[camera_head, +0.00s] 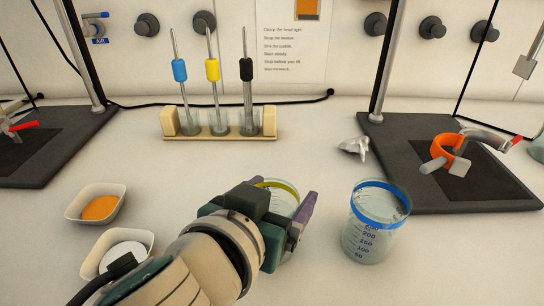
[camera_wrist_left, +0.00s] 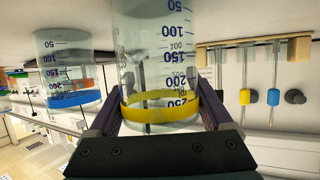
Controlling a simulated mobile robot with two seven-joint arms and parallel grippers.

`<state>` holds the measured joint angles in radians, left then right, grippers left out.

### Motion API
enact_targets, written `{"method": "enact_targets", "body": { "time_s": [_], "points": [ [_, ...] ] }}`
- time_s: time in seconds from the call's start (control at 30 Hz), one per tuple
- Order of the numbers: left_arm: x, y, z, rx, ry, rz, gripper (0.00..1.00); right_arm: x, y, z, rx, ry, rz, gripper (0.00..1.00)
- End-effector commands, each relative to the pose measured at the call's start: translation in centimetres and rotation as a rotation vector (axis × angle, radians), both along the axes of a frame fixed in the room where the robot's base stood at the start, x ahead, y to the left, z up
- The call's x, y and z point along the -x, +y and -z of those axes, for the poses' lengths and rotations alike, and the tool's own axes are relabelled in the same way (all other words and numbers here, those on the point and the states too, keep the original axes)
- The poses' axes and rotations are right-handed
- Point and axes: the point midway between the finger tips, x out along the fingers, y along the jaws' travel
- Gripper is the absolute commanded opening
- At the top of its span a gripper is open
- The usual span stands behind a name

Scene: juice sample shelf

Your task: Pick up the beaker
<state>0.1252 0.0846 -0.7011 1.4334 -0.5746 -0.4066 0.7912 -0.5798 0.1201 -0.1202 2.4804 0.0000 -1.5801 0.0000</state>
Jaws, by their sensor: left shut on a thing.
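A clear beaker with a yellow band (camera_head: 284,197) stands in the middle of the head view, partly hidden by my left gripper (camera_head: 283,208). The gripper's purple fingers are shut on this beaker from both sides. In the left wrist view, which looks upside down, the yellow-banded beaker (camera_wrist_left: 158,107) sits between the fingers. A second clear beaker with a blue band (camera_head: 378,222) stands upright to the right, apart from the gripper. It also shows in the left wrist view (camera_wrist_left: 70,75). I cannot tell whether the held beaker is off the bench. My right gripper is not in view.
A wooden rack (camera_head: 172,123) with three pipettes stands behind the beakers. Dark stand bases lie left (camera_head: 75,140) and right (camera_head: 400,165); an orange clamp (camera_head: 442,148) is over the right one. Dishes of orange (camera_head: 98,207) and white (camera_head: 124,250) material sit left. Crumpled foil (camera_head: 354,148) lies behind.

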Motion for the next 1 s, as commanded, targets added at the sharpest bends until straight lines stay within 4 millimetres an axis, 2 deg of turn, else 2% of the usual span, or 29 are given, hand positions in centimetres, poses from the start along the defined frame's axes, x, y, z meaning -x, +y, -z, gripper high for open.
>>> {"method": "enact_targets", "body": {
  "time_s": [0.07,0.5,1.0],
  "points": [
    [0.01,0.02,0.01,0.0,0.0,0.0,0.56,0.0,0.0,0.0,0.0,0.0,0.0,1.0],
    [0.02,0.03,0.03,-0.001,0.001,0.0,0.07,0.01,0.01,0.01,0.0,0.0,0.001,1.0],
    [-0.04,0.0,-0.72,-0.001,-0.003,0.001,0.06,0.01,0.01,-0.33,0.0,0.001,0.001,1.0]
  ]
}}
